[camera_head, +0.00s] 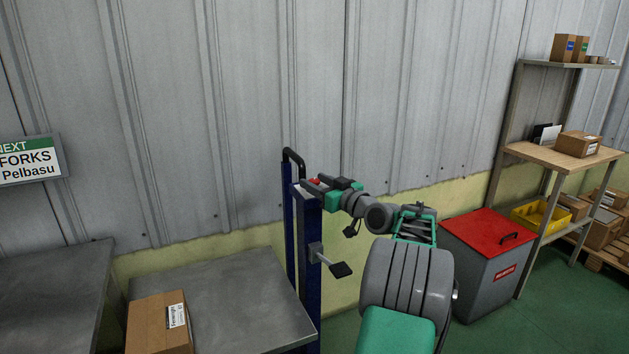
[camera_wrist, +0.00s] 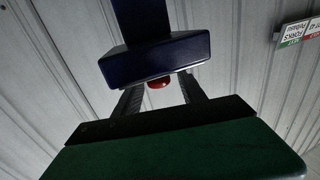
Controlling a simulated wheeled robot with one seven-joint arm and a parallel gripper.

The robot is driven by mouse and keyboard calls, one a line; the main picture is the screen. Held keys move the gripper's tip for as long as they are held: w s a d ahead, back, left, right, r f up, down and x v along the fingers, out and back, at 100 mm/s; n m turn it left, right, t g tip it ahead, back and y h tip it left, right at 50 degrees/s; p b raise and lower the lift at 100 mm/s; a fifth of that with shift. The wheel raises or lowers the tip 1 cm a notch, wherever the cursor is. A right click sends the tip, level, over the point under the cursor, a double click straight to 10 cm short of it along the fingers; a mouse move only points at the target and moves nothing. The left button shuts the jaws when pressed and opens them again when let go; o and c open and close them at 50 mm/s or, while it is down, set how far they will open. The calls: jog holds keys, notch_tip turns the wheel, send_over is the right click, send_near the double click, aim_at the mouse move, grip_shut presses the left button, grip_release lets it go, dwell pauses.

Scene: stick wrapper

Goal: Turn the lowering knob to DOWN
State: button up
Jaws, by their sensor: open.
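A small red knob (camera_head: 314,181) sits at the top of the dark blue upright of a lift (camera_head: 309,250). My gripper (camera_head: 317,186) is at the knob, reaching in from the right. In the wrist view the red knob (camera_wrist: 158,84) shows below the edge of a dark blue block (camera_wrist: 155,58). My gripper's two dark fingers (camera_wrist: 159,93) are open, one on each side of the knob, with gaps between. The knob's markings and which way it is turned cannot be made out.
A cardboard box (camera_head: 159,322) lies on the metal platform (camera_head: 243,290). A red-lidded grey bin (camera_head: 486,275) and shelving (camera_head: 565,153) stand right.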

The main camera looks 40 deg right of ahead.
jog(key=shift+w+d, duration=0.1)
jog(key=shift+w, duration=0.55)
jog(key=shift+c, duration=0.5)
grip_shut()
